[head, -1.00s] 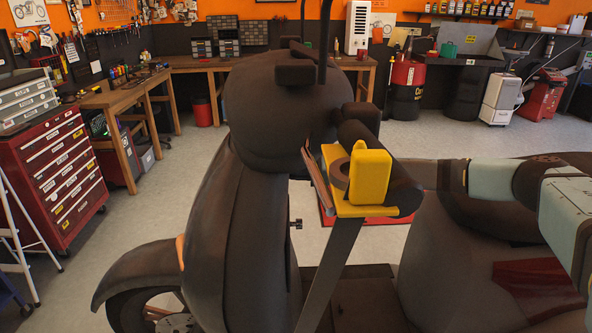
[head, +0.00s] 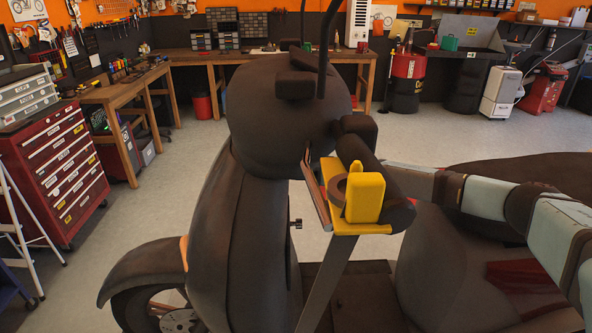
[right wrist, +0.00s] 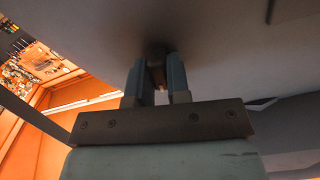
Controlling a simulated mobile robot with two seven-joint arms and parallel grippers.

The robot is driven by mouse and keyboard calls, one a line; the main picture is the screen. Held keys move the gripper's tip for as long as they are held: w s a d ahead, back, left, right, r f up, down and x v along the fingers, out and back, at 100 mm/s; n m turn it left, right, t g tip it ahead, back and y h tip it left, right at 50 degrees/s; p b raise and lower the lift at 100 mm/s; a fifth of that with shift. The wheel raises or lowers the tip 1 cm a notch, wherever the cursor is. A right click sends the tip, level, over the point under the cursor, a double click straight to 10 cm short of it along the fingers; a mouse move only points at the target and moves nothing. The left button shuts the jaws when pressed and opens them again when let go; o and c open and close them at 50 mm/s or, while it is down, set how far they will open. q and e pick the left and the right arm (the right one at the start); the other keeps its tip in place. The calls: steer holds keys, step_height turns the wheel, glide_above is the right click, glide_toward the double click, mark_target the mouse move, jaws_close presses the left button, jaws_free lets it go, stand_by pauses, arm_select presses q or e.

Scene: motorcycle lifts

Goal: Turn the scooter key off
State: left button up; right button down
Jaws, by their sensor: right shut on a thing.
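The dark scooter (head: 250,190) stands in the middle of the head view, its front at the left and its seat at the right. My right arm comes in from the right, and its hand is hidden behind the handlebar and a yellow tray. In the right wrist view my right gripper (right wrist: 158,80) is at a dark scooter panel (right wrist: 215,45), its fingers shut on the small dark key (right wrist: 157,74). The key sits below a dark round lock (right wrist: 157,50); its turn angle cannot be told. My left gripper is not in view.
A yellow tray (head: 352,228) with a yellow block (head: 366,198) and a brown ring stands on a slanted post in front of the handlebar. A red tool cabinet (head: 55,170) and workbenches (head: 215,60) are farther back. The floor between is clear.

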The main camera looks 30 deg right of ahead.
steer(key=shift+n, duration=1.1)
steer(key=c, duration=1.1)
jaws_free()
steer(key=p+v, duration=0.1)
steer(key=v, duration=1.2)
steer(key=shift+s+d, duration=0.2)
steer(key=shift+d, duration=0.15)
